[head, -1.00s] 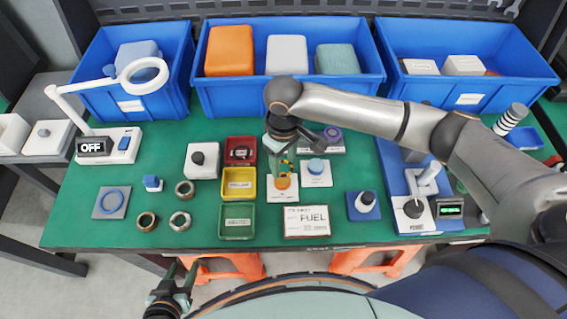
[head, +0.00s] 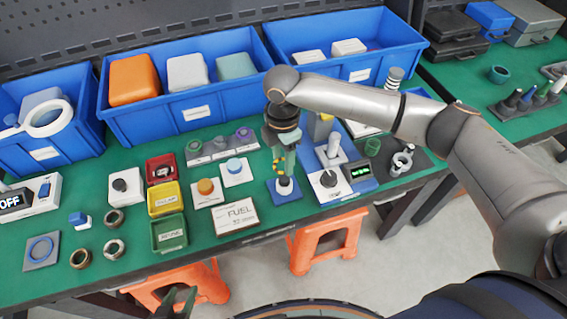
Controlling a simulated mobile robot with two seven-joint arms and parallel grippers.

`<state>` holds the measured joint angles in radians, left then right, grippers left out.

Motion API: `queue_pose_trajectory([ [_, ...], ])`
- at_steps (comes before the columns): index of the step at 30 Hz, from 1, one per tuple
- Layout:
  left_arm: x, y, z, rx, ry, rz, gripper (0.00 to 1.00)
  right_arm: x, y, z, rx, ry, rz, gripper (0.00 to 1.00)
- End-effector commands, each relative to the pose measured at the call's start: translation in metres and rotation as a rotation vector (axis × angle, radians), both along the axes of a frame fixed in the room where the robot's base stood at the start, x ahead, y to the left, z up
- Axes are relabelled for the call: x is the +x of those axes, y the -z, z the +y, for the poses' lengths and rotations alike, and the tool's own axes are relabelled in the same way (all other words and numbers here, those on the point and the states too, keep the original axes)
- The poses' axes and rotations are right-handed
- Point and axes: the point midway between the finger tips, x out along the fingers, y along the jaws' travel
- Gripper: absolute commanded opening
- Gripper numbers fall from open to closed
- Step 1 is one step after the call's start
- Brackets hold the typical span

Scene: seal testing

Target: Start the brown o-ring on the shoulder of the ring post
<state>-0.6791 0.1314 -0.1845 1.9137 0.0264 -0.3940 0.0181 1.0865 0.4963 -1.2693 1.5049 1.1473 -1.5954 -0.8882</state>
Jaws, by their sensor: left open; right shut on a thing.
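The ring post (head: 284,186), a dark post with a pale top, stands on a blue square base (head: 272,198). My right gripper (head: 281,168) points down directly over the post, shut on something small. This is probably the brown o-ring, but it is too small and covered by the fingers to make out. I cannot tell whether it touches the post's shoulder. My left gripper (head: 175,302) is open and empty, low at the bottom edge, in front of the bench.
A white machine on a blue base (head: 358,188) stands close right of the post. A FUEL card (head: 236,216) and an orange-button plate (head: 206,192) lie left. Red, yellow and green trays (head: 168,232) are further left. Blue bins (head: 195,112) line the back.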

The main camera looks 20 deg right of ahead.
Motion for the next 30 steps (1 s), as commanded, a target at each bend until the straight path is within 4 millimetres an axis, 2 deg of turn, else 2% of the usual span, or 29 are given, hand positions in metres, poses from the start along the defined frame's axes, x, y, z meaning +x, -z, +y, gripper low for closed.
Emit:
queue_pose_trajectory([
  [8,0.000,0.009,0.000,0.000,0.000,0.000,0.50,0.002,0.007,0.000,0.000,-0.042,-0.001,0.22],
  [21,0.000,0.049,0.000,0.000,0.000,0.000,0.50,0.001,0.040,-0.001,-0.001,-0.040,-0.001,0.22],
  [30,0.000,0.051,0.000,0.001,-0.001,0.000,0.50,0.001,0.041,-0.001,-0.001,-0.040,-0.001,0.22],
])
